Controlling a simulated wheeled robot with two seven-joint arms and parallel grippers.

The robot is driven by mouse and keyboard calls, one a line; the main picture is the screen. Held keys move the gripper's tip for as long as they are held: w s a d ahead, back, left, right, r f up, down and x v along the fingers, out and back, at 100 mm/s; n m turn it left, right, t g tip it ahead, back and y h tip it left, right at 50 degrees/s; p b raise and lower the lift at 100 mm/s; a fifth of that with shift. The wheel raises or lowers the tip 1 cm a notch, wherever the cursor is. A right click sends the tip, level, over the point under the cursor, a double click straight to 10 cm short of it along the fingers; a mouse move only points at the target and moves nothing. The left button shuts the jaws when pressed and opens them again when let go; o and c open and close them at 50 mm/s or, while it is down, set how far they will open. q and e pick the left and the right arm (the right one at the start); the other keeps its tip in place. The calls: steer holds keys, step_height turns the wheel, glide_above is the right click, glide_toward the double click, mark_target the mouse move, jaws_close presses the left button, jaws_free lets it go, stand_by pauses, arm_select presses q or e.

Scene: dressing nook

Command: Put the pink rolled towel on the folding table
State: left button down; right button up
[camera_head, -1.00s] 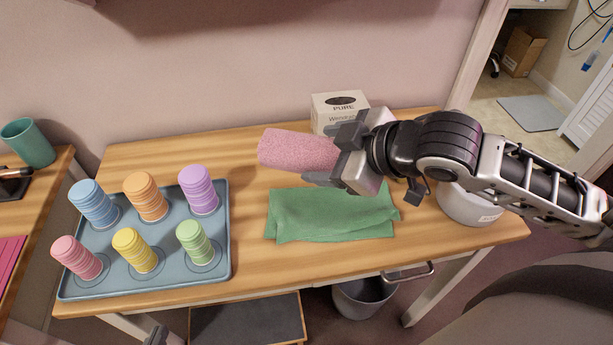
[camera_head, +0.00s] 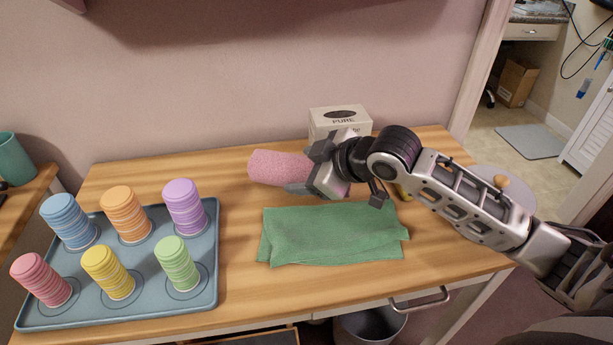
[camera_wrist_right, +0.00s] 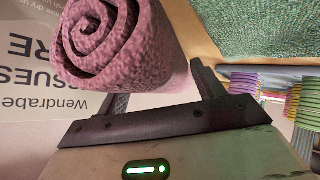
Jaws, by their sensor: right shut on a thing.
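The pink rolled towel (camera_head: 278,167) lies sideways in my right gripper (camera_head: 312,172), left of it in the head view. The right wrist view shows its spiral end (camera_wrist_right: 95,35) between the dark fingers (camera_wrist_right: 165,85). The gripper is shut on it, low over the back middle of a wooden-topped table (camera_head: 240,290); I cannot tell whether the towel touches the top. I cannot tell whether this table, which has a metal handle at its front, is the folding table. My left gripper is not in view.
A green folded cloth (camera_head: 333,233) lies in front of the towel. A tissue box (camera_head: 340,118) stands behind the gripper. A blue-grey tray (camera_head: 205,290) with several coloured ridged stacks is at left. Bare wood shows between tray and towel.

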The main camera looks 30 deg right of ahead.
steer(key=shift+f, duration=0.8)
steer(key=o, duration=0.9)
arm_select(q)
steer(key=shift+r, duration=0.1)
arm_select(e)
steer(key=shift+s+r, duration=0.1)
arm_select(q)
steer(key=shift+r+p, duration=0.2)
steer(key=shift+p, duration=0.55)
arm_select(e)
steer(key=v, duration=1.2)
